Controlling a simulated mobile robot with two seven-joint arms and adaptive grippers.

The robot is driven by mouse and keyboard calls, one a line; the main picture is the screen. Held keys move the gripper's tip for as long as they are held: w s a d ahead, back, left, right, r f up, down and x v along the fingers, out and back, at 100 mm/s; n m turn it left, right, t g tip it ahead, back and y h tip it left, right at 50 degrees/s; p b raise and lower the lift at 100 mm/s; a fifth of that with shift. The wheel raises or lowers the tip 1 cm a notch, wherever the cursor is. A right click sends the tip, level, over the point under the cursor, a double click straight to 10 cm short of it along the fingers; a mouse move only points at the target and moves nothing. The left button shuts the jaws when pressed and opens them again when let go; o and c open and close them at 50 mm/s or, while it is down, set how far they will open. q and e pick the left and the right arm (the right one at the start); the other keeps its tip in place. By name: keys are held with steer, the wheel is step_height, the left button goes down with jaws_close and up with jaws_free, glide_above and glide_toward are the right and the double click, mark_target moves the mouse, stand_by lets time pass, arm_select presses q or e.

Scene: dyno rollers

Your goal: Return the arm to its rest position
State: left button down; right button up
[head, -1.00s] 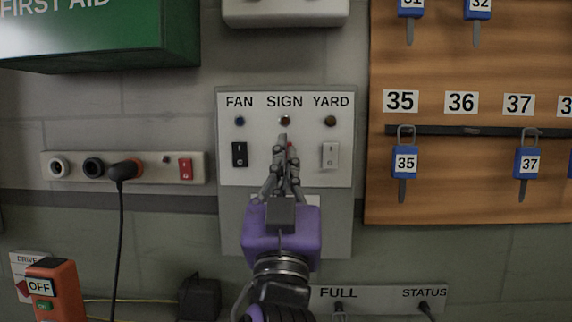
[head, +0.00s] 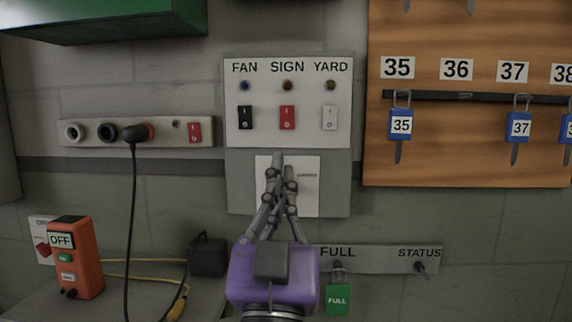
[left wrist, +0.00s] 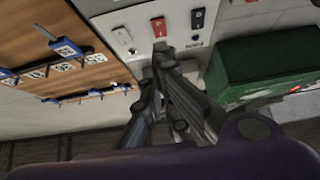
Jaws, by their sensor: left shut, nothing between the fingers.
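My left gripper (head: 283,165) is purple with grey fingers. In the head view it is in front of the lower part of the switch panel (head: 237,180), below the switches and over a white card (head: 305,172). Its fingers are shut with nothing between them; they also show in the left wrist view (left wrist: 160,62). The panel has a black FAN switch (head: 245,117), a red SIGN switch (head: 287,117) and a white YARD switch (head: 330,117). The lamps above them look dark. My right gripper is in neither current view.
A key board (head: 440,150) with blue tags hangs at right. A socket strip (head: 85,132) with a plugged black cable is at left. An orange control box (head: 75,255) stands lower left. A green tag (head: 338,298) hangs below FULL. A green first aid box (head: 100,15) is above.

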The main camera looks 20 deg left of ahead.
arm_select(q)
steer(key=shift+s+f, duration=0.25)
steer(key=shift+f, duration=0.05)
arm_select(e)
steer(key=shift+s+f, duration=0.3)
steer(key=shift+s, duration=0.15)
arm_select(q)
steer(key=shift+d, duration=0.1)
